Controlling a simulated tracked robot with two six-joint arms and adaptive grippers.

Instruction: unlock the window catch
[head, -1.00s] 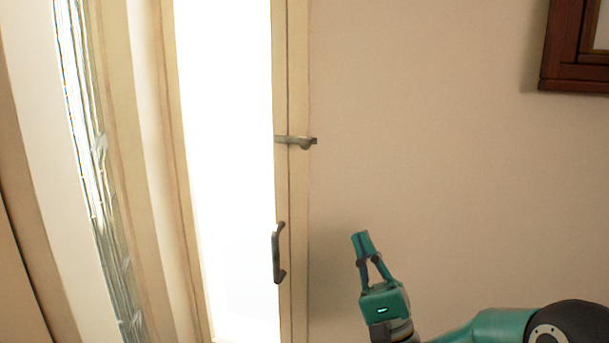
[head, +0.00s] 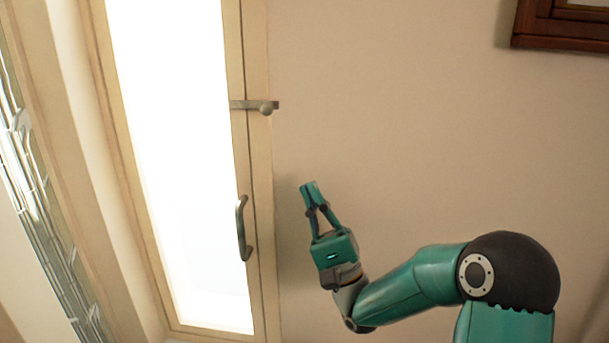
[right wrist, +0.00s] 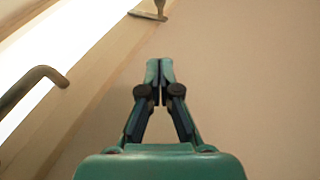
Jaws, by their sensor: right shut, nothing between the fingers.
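The window catch (head: 254,105) is a grey metal bar with a round knob, lying across the joint between the window's sash and frame. It also shows at the top of the right wrist view (right wrist: 150,11), partly cut off. The window (head: 180,150) is bright, with a cream frame and a dark curved handle (head: 242,228) below the catch. My right gripper (head: 309,187) is shut and empty, below and to the right of the catch, apart from it, in front of the wall. In the right wrist view its fingertips (right wrist: 160,65) meet and point up. My left gripper is not in view.
The beige wall (head: 400,130) right of the window is bare around the gripper. A dark wooden frame (head: 555,40) hangs at the upper right. Reflective, glass-like strips (head: 30,180) stand at the left. The window handle (right wrist: 38,80) is left of the gripper in the right wrist view.

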